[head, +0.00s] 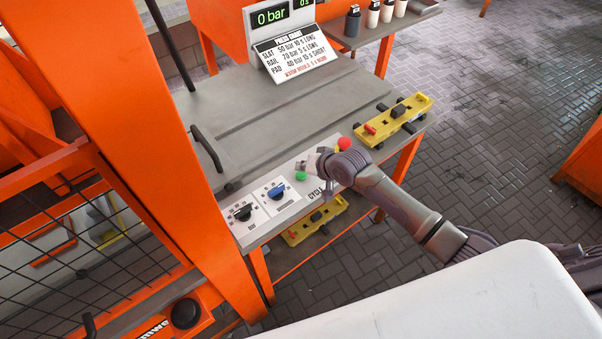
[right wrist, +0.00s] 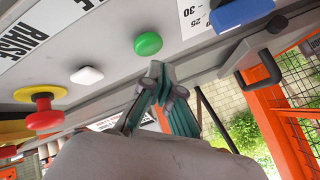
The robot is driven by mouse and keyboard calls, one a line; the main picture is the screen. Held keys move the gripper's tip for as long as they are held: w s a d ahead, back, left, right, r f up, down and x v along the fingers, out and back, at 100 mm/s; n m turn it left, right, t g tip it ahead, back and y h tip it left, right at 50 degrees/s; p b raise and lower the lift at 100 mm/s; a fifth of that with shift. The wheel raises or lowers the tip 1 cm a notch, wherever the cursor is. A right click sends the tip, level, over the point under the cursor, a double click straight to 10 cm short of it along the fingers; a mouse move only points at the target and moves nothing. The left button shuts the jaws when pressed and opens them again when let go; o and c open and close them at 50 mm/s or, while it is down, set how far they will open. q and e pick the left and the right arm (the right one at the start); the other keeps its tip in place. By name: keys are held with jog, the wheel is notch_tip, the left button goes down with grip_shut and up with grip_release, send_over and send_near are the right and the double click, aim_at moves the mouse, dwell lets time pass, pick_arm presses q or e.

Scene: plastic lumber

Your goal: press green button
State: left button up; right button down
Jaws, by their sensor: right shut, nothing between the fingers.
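The green button (head: 301,176) is a small round dome on the light panel along the front of the machine's grey table. It also shows in the right wrist view (right wrist: 148,43), whole and uncovered. My right gripper (head: 326,186) is beside it, just right of it in the head view. In the right wrist view the gripper's fingertips (right wrist: 157,70) are together and empty, just below the button in the picture. A small gap seems to show between them and the button; contact is not evident. My left gripper is not in view.
A blue knob (head: 277,193) and a black knob (head: 243,212) lie left of the button. A red button (head: 344,143) on yellow and a white button (right wrist: 86,75) are on the other side. A yellow fixture (head: 393,120) sits at the table's right end. An orange post (head: 165,150) stands left.

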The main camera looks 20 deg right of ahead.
jog(key=shift+f, duration=0.15)
jog(key=shift+f, duration=0.3)
